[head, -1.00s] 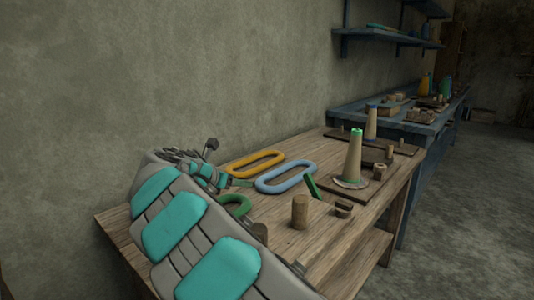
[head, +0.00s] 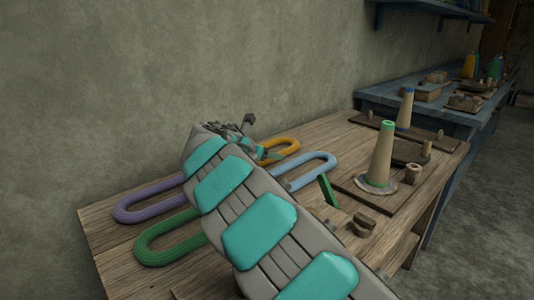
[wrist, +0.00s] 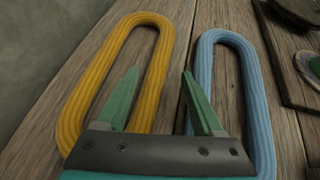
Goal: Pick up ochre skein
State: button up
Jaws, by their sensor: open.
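The ochre skein (wrist: 72,118) is a long yellow-orange ring of cord lying flat on the wooden table. In the head view the ochre skein (head: 290,146) is partly hidden behind my arm. I cannot tell how high the fingers are above the table. In the head view, my gripper (head: 268,156) is near the ochre skein, its fingers hardly visible.
A purple skein (head: 132,205) and a green skein (head: 160,249) lie on the table (head: 97,225) left of my arm. A tall cone (head: 381,155) stands on a board at right, near small wooden pieces. The wall borders the table's back.

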jog(key=x, duration=0.3)
jog(key=shift+w+f, duration=0.1)
jog(key=shift+f, duration=0.1)
grip_shut()
dwell(0.3)
